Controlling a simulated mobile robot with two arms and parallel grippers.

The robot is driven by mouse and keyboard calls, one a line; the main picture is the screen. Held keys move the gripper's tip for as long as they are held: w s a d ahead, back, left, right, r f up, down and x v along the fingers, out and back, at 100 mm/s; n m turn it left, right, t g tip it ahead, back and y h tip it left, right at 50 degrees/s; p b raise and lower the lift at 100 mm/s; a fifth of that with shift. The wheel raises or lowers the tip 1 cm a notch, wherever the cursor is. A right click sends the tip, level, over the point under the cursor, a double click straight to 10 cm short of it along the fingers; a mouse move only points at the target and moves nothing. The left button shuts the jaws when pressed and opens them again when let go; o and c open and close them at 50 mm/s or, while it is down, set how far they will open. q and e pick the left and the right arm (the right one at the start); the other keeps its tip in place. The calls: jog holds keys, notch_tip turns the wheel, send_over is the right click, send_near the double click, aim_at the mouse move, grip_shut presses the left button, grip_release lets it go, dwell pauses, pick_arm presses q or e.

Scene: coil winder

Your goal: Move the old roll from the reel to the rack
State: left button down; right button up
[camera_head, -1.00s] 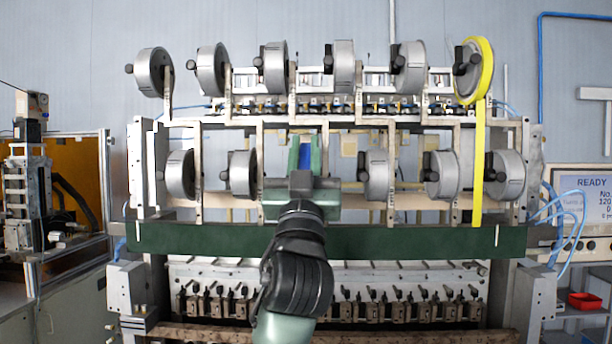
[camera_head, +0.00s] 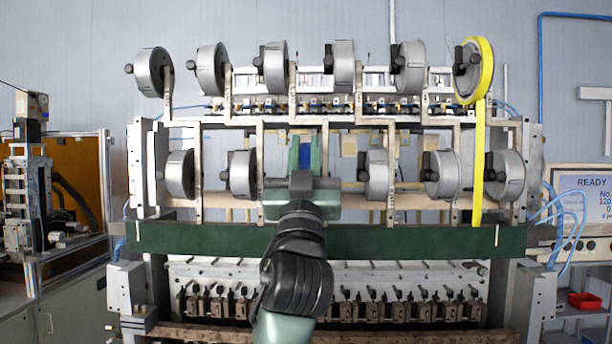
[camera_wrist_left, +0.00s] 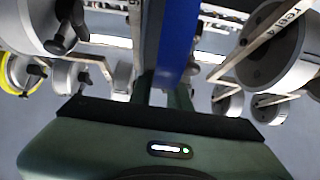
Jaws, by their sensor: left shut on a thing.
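A blue roll (camera_head: 305,155), seen edge-on, is at the middle of the lower row of reels. My left gripper (camera_head: 305,158) is shut on it, with a green finger on either side. The blue roll also shows as a band between the fingers in the left wrist view (camera_wrist_left: 178,40). My gripper and arm hide the reel behind it, so I cannot tell whether the roll is still on the reel. A yellow roll (camera_head: 487,70) is on the top right reel, its strip hanging down. No separate rack is clearly in view. My right gripper is not in view.
Grey reels stand close on both sides, including a lower left one (camera_head: 243,173) and a lower right one (camera_head: 377,174). Metal brackets stand between them. A green beam (camera_head: 400,243) crosses below. A screen (camera_head: 583,195) is at the right.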

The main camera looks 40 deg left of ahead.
pick_arm(q)
jog(key=shift+s+a, duration=0.2)
jog(key=shift+a, duration=0.15)
dwell(0.7)
jog(key=c, duration=1.7)
grip_release()
jog(key=shift+w+f, duration=0.1)
jog(key=shift+f, duration=0.05)
grip_shut()
dwell(0.3)
jog(key=shift+r, duration=0.25)
dwell(1.1)
